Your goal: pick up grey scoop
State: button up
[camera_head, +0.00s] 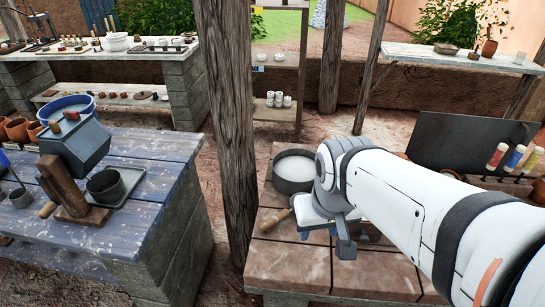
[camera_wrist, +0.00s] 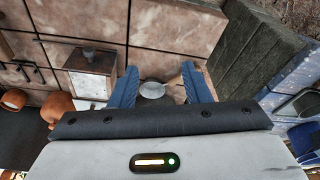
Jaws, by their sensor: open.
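In the wrist view, a small round grey scoop (camera_wrist: 152,90) lies on the tiled tabletop, seen between the two blue fingers of my gripper (camera_wrist: 160,80). Its pale handle (camera_wrist: 175,80) points toward the right finger. My gripper is open, with nothing held. In the head view, my gripper (camera_head: 333,232) is over the stone-topped table (camera_head: 290,262). A wooden handle (camera_head: 273,220) shows to its left, probably the scoop's; the scoop's bowl is hidden there behind my gripper. I cannot tell the exact height of the fingers above it.
A round pan of white powder (camera_head: 294,172) stands just behind my gripper. A wooden post (camera_head: 232,120) rises at the table's left. A dark panel (camera_head: 460,143) and coloured bottles (camera_head: 515,157) stand at right. In the wrist view, a box (camera_wrist: 92,70) sits left of the fingers.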

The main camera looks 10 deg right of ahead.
jog(key=shift+o, duration=0.4)
jog(key=shift+w, duration=0.2)
jog(key=m+g+p, duration=0.3)
jog(key=m+p, duration=0.6)
jog(key=m, duration=0.3)
send_over(282, 212)
jog(key=f, duration=0.7)
jog(key=d+f, duration=0.1)
jog(key=f, duration=0.3)
jog(key=shift+s, duration=0.25)
jog(key=shift+w+a+f, duration=0.1)
jog(key=shift+f, duration=0.45)
jog(key=shift+w+a+f+p, duration=0.1)
jog(key=shift+f+p, duration=0.15)
jog(key=shift+f, duration=0.95)
jog(key=shift+a+f+p, duration=0.15)
jog(key=shift+f+p, duration=0.1)
jog(key=shift+f, duration=0.95)
jog(key=shift+w+a+f+p, duration=0.1)
jog(key=shift+f+p, duration=0.15)
jog(key=shift+f, duration=0.95)
jog(key=shift+c, duration=0.3)
